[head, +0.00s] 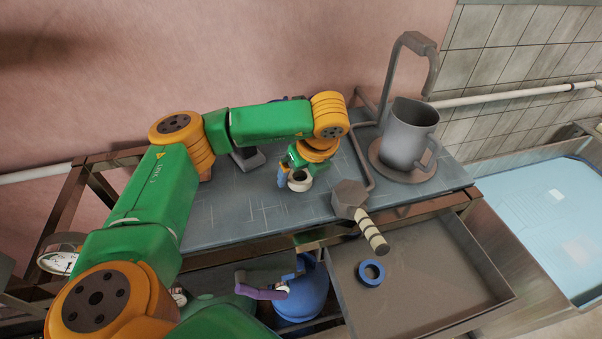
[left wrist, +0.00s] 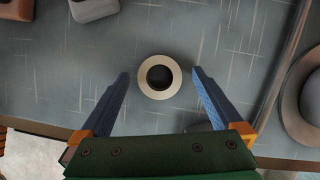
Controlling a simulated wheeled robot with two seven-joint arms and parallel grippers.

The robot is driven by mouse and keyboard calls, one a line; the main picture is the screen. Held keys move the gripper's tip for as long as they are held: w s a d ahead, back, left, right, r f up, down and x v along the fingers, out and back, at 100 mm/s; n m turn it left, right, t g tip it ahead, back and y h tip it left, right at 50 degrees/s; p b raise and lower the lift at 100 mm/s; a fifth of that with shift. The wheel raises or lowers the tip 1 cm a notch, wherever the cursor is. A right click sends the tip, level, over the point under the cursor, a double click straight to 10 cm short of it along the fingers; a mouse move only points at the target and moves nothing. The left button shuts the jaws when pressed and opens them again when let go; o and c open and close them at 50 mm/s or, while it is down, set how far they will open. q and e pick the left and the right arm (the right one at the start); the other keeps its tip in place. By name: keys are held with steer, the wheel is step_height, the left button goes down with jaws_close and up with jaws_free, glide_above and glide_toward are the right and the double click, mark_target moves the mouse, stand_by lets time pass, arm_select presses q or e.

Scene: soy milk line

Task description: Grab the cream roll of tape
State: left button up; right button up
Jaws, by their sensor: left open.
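The cream roll of tape (head: 302,186) lies flat on the grey worktop, near its front edge. It also shows in the left wrist view (left wrist: 160,95), with its dark centre hole facing the camera. My left gripper (head: 291,180) is open above and around the roll. In the left wrist view its two blue fingers stand apart on either side, with worktop visible between each finger and the roll. I cannot tell how far above the worktop the fingertips are. My right gripper does not show.
A grey pitcher (head: 408,133) stands on a round base at the right. A mallet-like tool (head: 352,197) with a striped handle juts over the front edge. Below, an open drawer (head: 440,258) holds a blue roll (head: 371,272). A blue rounded vessel (head: 303,297) sits beneath the worktop.

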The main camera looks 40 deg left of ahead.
arm_select(q)
steer(key=shift+a+f, duration=0.1)
steer(key=shift+f, duration=0.15)
steer(key=shift+r, duration=0.1)
steer(key=c, duration=1.4)
